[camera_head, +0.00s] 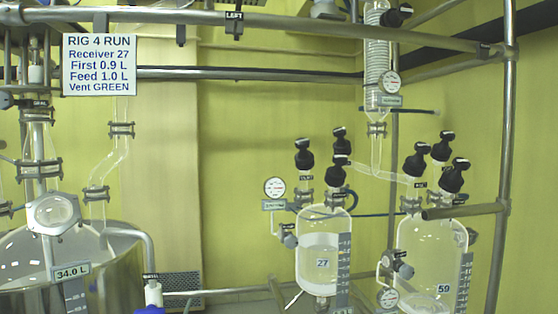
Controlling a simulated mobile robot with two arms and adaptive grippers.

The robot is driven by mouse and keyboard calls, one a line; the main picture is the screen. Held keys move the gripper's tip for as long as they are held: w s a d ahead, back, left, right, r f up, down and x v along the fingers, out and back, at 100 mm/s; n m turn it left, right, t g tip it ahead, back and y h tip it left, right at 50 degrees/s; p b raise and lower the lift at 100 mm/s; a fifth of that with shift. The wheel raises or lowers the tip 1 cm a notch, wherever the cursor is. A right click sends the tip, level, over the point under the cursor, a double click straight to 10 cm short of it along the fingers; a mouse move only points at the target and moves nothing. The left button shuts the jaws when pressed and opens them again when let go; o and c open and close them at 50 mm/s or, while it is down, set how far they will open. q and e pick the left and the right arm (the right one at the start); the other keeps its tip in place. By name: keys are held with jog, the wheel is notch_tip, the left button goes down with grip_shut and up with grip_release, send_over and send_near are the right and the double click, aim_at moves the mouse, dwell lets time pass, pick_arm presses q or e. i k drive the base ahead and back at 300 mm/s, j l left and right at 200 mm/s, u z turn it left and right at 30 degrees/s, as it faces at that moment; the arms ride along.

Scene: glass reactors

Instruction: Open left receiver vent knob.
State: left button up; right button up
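The left receiver (312,267) is a clear glass vessel marked 27, with a graduated scale and pale liquid in it. Several black knobs stand on its top: a left one (304,155) with a small dark label below it, a rear one (339,135), and a front right one (336,175). The label is too small to read surely, so I cannot tell for certain which knob is the vent. How far any knob is turned does not show. Neither of my grippers is in view.
A second receiver (430,250), marked 59, stands to the right with black knobs on top. A pressure gauge (274,187) sits left of the left receiver. Steel rails (290,73) cross above. A large vessel (110,285) and a sign (99,64) reading "Vent GREEN" are at left.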

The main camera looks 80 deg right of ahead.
aim_at(305, 144)
jog(key=z, duration=2.9)
